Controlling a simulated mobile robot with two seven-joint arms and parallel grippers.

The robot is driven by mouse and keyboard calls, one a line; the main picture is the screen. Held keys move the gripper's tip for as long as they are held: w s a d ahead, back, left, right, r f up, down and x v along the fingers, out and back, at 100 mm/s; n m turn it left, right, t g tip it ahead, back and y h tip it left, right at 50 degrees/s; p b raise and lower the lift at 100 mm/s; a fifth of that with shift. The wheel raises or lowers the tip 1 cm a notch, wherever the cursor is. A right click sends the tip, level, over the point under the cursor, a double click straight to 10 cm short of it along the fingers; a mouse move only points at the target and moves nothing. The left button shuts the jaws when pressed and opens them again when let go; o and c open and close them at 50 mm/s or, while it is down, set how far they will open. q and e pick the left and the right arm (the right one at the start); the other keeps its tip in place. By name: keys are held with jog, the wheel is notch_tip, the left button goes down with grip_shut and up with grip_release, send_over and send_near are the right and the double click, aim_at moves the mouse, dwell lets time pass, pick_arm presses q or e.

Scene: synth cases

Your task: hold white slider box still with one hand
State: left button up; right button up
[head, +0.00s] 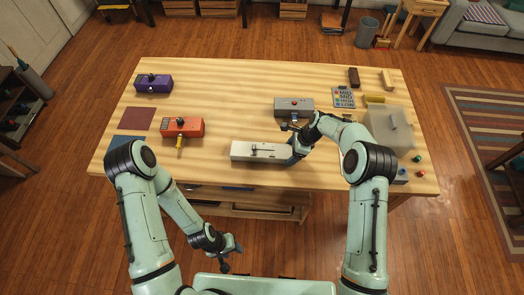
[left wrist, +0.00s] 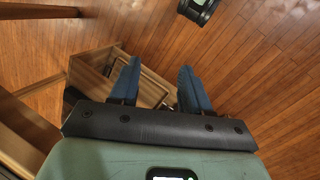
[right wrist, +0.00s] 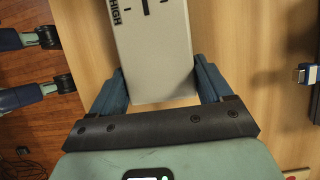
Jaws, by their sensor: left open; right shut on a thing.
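The white slider box (head: 258,151) lies flat near the table's front edge, with a dark slider slot on top. My right gripper (head: 294,151) is shut on its right end. In the right wrist view the box (right wrist: 152,62) sits between the two blue fingers of this gripper (right wrist: 161,82), with a slot mark and the word HIGH at its far part. My left gripper (head: 233,257) is open and empty, in front of the table and below its top. In the left wrist view its fingers (left wrist: 157,82) stand apart with only floor and shelf behind.
The wooden table (head: 225,100) also bears a red box (head: 190,127), a purple box (head: 153,83), a grey box (head: 293,106), a label card (head: 344,97) and a large translucent case (head: 391,130). Bare tabletop lies left of the white box.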

pick_arm(q)
jog(key=shift+o, duration=0.2)
jog(key=m+y, duration=0.4)
jog(key=m, duration=1.8)
send_near(254, 146)
jog(key=f, duration=0.8)
jog(key=shift+s+a+f, duration=0.1)
jog(key=shift+s+f, duration=0.1)
jog(key=shift+f, duration=0.1)
jog(key=shift+c, duration=0.3)
grip_shut()
